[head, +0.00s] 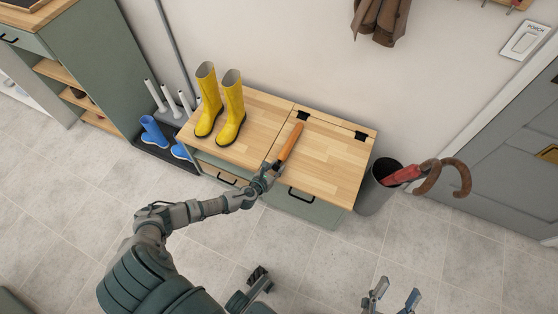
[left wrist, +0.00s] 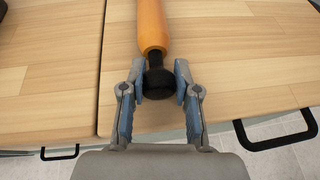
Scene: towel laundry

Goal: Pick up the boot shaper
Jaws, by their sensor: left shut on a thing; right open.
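The boot shaper (head: 291,142), an orange rod, lies on the wooden bench top close to the seam between its two panels. The left wrist view shows its orange body (left wrist: 152,25) and the black knob (left wrist: 159,83) at its near end. My left gripper (head: 270,170) is at that near end. In the left wrist view my left gripper (left wrist: 160,78) has one finger on each side of the knob and is shut on it. My right gripper (head: 392,298) is open and empty at the bottom of the head view, away from the bench.
Yellow boots (head: 220,104) stand on the bench (head: 330,160), left of the shaper. Blue boots (head: 155,133) are on a low rack at left. A dark bin (head: 375,188) with umbrellas stands right of the bench. A green cabinet (head: 95,60) is at far left. The floor in front is mostly clear.

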